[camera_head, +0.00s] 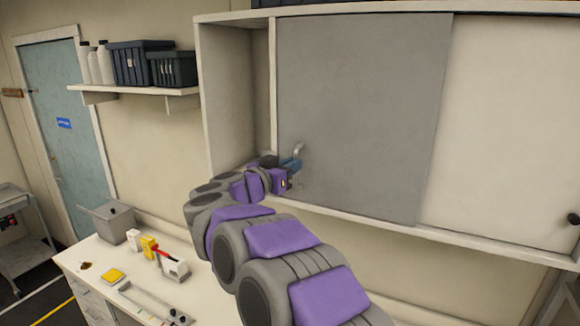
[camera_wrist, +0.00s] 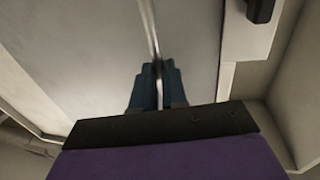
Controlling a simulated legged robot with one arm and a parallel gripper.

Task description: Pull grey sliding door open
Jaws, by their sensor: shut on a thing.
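The grey sliding door (camera_head: 362,110) hangs in the front of a white wall cabinet, with a white door panel (camera_head: 510,130) to its right. A narrow gap shows open at the left, between the grey door and the cabinet's side wall. The door's metal handle (camera_head: 298,151) is near its lower left edge. My gripper (camera_head: 291,165) is at this handle. In the wrist view, its blue fingers (camera_wrist: 153,88) are shut on the handle bar (camera_wrist: 155,45), with the grey door surface (camera_wrist: 80,45) behind. The lower end of the handle is hidden by the fingers.
The white cabinet (camera_head: 226,85) has a bottom ledge below the doors. A shelf (camera_head: 130,90) with dark crates and white bottles is at left. Below, a bench (camera_head: 90,262) holds a grey box (camera_head: 110,220) and small yellow and white items. A dark knob (camera_head: 573,219) shows at far right.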

